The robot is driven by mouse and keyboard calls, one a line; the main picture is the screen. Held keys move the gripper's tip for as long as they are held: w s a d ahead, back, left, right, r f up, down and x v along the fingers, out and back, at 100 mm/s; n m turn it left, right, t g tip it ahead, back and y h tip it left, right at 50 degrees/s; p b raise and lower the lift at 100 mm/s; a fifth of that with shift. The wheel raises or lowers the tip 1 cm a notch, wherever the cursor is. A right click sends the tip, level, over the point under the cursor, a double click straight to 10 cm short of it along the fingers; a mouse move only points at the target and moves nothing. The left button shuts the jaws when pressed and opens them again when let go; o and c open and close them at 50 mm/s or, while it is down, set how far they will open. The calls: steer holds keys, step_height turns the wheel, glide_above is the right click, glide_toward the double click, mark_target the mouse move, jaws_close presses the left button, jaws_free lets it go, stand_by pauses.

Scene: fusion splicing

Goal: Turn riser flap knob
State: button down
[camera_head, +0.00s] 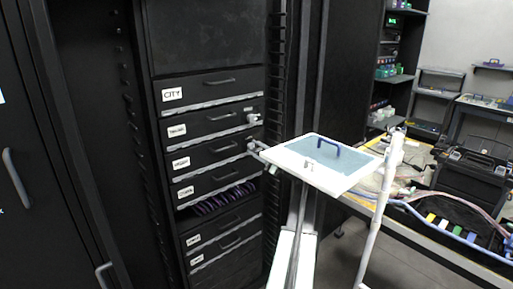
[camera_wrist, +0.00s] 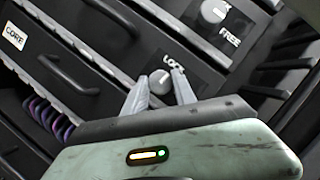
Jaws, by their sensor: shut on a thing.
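A round light-grey knob (camera_wrist: 160,82) sits on the black drawer front between my two fingertips in the wrist view, with a LOCK label just above it. My gripper (camera_wrist: 158,87) is shut on this knob, one grey finger on each side. In the head view my gripper (camera_head: 254,147) reaches the right end of the third drawer (camera_head: 215,154), whose small label looks like RISER but is blurred. The direction the knob's mark points is not clear. Any label on its other side is hidden by the gripper.
A second knob (camera_wrist: 213,10) with a FREE label is on the drawer above; it also shows in the head view (camera_head: 253,118). A CORE label (camera_wrist: 13,35) marks the drawer below. Purple cables (camera_head: 218,200) hang beneath. A cluttered workbench (camera_head: 430,225) stands right.

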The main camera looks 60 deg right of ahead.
steer(key=shift+r+n+p, duration=0.1)
steer(key=shift+n+p, duration=0.25)
steer(key=shift+n, duration=0.35)
steer(key=shift+n+g+y, duration=0.3)
steer(key=shift+y, duration=0.1)
steer(key=c, duration=1)
jaws_free()
steer(key=shift+s, duration=0.1)
steer(key=b+v, duration=0.1)
steer(key=v, duration=0.6)
steer(key=shift+s, duration=0.35)
steer(key=shift+p+x, duration=0.55)
steer(key=shift+x, duration=3.35)
